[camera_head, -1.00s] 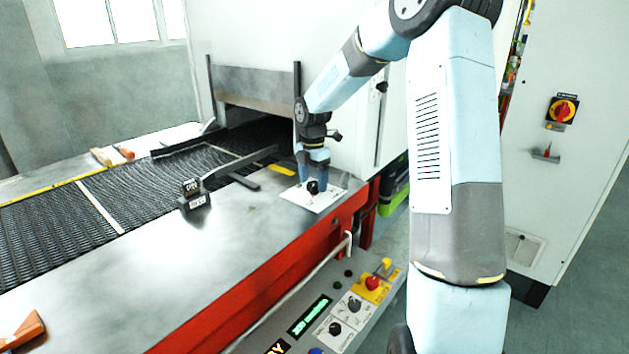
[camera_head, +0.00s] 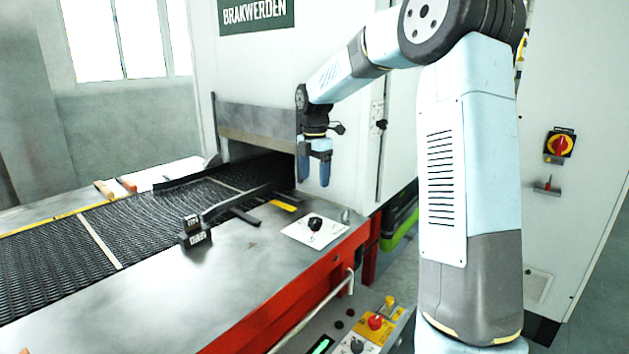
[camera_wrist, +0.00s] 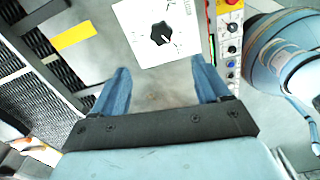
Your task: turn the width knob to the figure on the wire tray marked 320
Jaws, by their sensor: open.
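The black width knob (camera_head: 315,224) stands on a white dial plate (camera_head: 297,235) on the metal deck beside the belt. In the wrist view the knob (camera_wrist: 161,33) shows a pale pointer line toward the lower right; the figures on the plate are too small to read. My gripper (camera_head: 316,184) points down above the deck, clear of the knob. In the wrist view my gripper (camera_wrist: 160,80) has its blue fingers wide apart with nothing between them, and the knob lies beyond the fingertips. I cannot make out the wire tray marked 320; a small block with a marked tag (camera_head: 194,232) stands by the belt, its figures unreadable.
The mesh belt (camera_head: 145,222) runs into the oven opening behind the deck. A guide rail (camera_head: 240,200) lies along the belt's near side. A control panel with a red button (camera_head: 375,322) is below the deck's front edge. The deck's left part is clear.

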